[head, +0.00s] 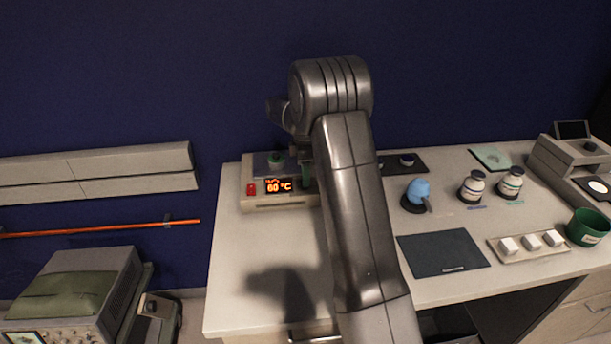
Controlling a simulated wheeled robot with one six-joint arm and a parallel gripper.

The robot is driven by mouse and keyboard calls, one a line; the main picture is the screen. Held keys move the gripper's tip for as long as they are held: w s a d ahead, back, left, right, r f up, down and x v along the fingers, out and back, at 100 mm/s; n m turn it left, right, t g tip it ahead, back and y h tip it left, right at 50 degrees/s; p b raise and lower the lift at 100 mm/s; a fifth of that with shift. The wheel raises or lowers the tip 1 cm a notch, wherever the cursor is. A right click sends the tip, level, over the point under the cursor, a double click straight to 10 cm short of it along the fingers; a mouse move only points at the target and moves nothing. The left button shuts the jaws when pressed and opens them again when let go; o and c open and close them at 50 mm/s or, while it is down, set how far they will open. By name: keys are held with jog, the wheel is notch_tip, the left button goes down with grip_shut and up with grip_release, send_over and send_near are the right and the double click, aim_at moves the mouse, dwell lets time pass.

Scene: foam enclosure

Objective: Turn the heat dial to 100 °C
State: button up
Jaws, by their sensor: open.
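The heating unit (282,206) is a beige box at the back left of the bench. Its lit orange display (278,186) reads 60 °C. A red button (251,189) is left of the display, and a small green part (275,159) sits on the dark top. My gripper (306,174) points down at the unit's right side, just right of the display. It is small and partly hidden by my arm; its jaws are open. The heat dial is not clearly visible; my gripper and arm cover that side. I cannot tell whether the jaws touch it.
To the right are a dark pad (443,252), a blue item (418,191) on a black stand, two labelled jars (472,187), a tray with white blocks (528,247) and a green cup (588,228). The front left of the bench is clear.

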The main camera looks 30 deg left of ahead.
jog(key=shift+f, duration=1.15)
jog(key=c, duration=1)
